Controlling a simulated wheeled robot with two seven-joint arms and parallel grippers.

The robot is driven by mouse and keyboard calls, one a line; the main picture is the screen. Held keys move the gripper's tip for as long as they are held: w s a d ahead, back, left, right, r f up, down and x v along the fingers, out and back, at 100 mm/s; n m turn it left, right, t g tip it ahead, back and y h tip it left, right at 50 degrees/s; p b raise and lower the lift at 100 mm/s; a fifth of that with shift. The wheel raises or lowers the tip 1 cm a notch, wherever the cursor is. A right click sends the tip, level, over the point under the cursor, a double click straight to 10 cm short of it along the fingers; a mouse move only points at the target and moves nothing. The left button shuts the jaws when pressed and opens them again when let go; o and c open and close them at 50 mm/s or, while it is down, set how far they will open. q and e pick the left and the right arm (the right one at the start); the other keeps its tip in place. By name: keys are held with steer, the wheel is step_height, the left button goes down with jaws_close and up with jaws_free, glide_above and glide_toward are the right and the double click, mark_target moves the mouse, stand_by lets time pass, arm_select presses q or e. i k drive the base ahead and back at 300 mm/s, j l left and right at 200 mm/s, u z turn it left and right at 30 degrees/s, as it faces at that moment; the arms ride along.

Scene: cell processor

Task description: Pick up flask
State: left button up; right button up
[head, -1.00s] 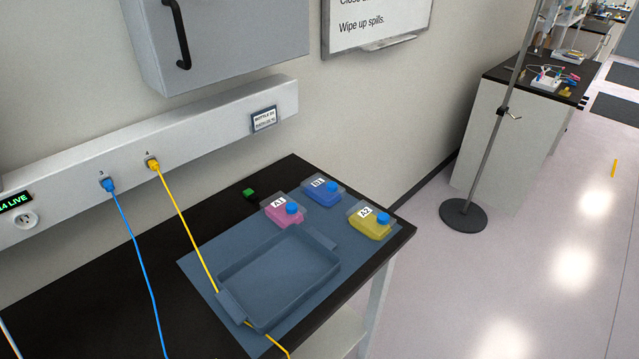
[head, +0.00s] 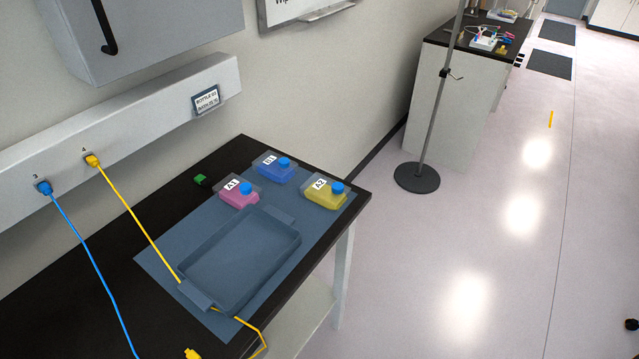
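Three flasks with blue caps lie on the blue-grey mat (head: 163,262) at the far end of the black bench. The pink flask labelled A1 (head: 238,200) is at the left. The blue flask labelled B1 (head: 268,175) is behind it, near the wall side. The yellow flask labelled A2 (head: 322,200) is at the right, near the bench's end. Neither of my grippers is in view.
An empty blue-grey tray (head: 240,262) with end handles sits on the mat in front of the flasks. A yellow cable (head: 140,222) runs from the wall past the tray, and a blue cable (head: 92,268) hangs to its left. A pole stand (head: 417,178) is on the open floor at right.

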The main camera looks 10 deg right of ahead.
mark_target(326, 193)
steer(key=k+l+z, duration=0.15)
steer(key=l, duration=0.15)
steer(key=k+l+z, duration=0.15)
steer(key=l, duration=0.2)
steer(key=k+l+z, duration=0.15)
steer(key=l, duration=0.15)
steer(key=k+l+z, duration=0.15)
steer(key=l, duration=0.2)
steer(key=l+z, duration=0.15)
steer(key=l, duration=0.2)
